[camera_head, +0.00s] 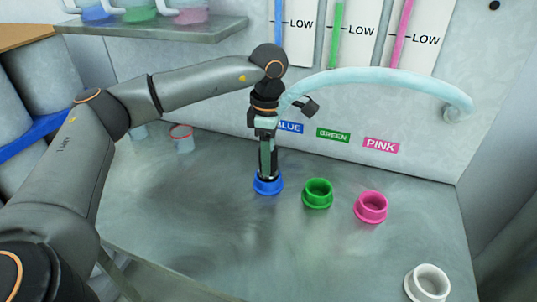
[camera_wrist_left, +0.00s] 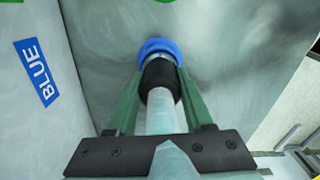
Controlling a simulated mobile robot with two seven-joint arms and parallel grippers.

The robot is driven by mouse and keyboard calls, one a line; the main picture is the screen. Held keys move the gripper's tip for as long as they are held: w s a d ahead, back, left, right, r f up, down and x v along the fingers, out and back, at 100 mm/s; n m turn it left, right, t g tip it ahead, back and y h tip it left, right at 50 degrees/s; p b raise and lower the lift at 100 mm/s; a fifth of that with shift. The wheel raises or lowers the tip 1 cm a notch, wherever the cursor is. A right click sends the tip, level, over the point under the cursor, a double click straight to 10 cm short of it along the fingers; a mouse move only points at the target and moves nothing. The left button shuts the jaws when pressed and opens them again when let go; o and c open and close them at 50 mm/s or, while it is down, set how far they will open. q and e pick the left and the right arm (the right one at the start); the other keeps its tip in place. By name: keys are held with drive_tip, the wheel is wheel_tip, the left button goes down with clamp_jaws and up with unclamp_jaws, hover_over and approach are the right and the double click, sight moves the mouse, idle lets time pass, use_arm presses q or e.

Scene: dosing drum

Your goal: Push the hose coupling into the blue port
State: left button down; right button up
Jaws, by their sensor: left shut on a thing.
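My left gripper (camera_head: 268,160) is over the blue port (camera_head: 267,186), pointing straight down. In the left wrist view, its two green fingers (camera_wrist_left: 160,95) are shut on the hose coupling (camera_wrist_left: 160,76), a black collar on a pale tube. The coupling's lower end meets the blue port (camera_wrist_left: 158,46); I cannot tell how deep it sits. The pale blue hose (camera_head: 385,78) arches from the gripper to the right, its far end by the back wall. My right gripper is not in view.
A green port (camera_head: 318,193) and a pink port (camera_head: 370,207) stand to the right of the blue one. A white ring-shaped port (camera_head: 427,283) is at the front right. A red-rimmed cup (camera_head: 182,138) stands back left. A shelf (camera_head: 160,29) hangs above.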

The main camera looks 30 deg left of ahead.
use_arm(q)
drive_tip(key=shift+c, duration=1)
unclamp_jaws()
drive_tip(key=shift+r+p, duration=2.85)
drive_tip(key=shift+r, duration=0.65)
